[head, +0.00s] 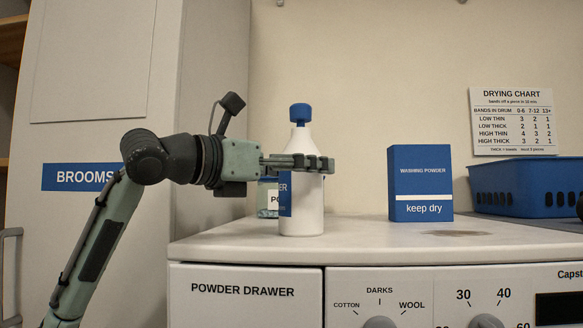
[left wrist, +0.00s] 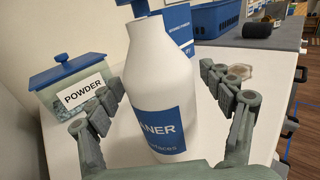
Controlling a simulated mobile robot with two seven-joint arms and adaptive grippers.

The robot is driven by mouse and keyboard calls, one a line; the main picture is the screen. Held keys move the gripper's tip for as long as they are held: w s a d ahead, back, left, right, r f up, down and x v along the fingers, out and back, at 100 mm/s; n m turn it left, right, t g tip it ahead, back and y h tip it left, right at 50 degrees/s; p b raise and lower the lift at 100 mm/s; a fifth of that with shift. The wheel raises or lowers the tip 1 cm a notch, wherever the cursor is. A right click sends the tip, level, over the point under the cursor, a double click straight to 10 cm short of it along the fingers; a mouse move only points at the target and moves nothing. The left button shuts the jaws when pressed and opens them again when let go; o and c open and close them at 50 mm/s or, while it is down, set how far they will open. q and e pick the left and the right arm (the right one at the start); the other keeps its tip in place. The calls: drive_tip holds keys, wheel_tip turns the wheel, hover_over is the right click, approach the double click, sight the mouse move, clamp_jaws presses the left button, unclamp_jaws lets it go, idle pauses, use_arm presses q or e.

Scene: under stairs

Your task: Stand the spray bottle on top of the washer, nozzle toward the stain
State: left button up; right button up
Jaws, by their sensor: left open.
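The white spray bottle (head: 309,210) with a blue head (head: 300,113) stands upright on the white washer top (head: 222,247). In the left wrist view the bottle (left wrist: 160,75) stands between the spread fingers of my left gripper (left wrist: 163,85). In the head view the left gripper (head: 322,163) reaches in from the left at the bottle's upper body, open. I cannot tell which way the nozzle points. A brownish stain (head: 458,233) lies on the top to the right of the bottle, in front of the powder box. My right gripper is not in view.
A powder tub (left wrist: 72,86) with a blue lid stands close left of the bottle. A blue washing powder box (head: 420,182) stands to the right. Bare top lies between bottle and stain.

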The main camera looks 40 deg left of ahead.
use_arm(q)
drive_tip(key=b+v, duration=0.4)
drive_tip(key=v, duration=0.8)
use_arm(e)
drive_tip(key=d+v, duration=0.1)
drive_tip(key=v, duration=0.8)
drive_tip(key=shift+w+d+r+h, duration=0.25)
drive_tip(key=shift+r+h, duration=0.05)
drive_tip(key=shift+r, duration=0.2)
use_arm(q)
drive_tip(key=shift+o, duration=0.6)
drive_tip(key=shift+r, duration=0.1)
